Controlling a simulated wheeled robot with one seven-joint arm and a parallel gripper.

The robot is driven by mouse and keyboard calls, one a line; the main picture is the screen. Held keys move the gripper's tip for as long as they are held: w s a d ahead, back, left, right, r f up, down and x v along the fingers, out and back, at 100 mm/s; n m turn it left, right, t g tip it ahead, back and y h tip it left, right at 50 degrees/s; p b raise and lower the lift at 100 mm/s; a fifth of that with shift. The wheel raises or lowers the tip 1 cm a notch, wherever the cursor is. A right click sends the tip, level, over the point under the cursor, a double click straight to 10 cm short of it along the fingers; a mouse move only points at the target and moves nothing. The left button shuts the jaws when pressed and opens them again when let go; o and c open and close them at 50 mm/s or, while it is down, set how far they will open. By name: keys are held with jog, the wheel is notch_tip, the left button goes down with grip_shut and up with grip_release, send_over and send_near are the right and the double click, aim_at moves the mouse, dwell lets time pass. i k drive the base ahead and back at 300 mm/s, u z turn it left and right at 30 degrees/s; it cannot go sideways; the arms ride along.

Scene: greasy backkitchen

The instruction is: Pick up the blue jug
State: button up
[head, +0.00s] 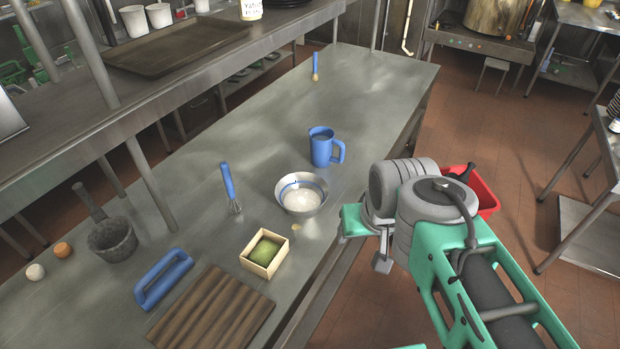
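The blue jug (322,147) stands upright on the steel counter (370,90), just behind a metal bowl. Its handle (339,151) points to the right. My gripper (364,242) is in front of the jug and to its right, beside the counter's right edge and apart from the jug. Parts of my own arm hide much of the gripper, and I cannot see whether its fingers are open or shut.
The metal bowl (312,201) with white contents stands close in front of the jug. A blue-handled whisk (229,186), a wooden box with a green block (258,266), a blue-handled tool (163,280) and a ribbed wooden board (205,318) lie nearer. The counter behind the jug is mostly clear.

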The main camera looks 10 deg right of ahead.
aim_at(327, 150)
jog(key=z, duration=1.25)
jog(key=i, duration=1.8)
jog(key=u, duration=5)
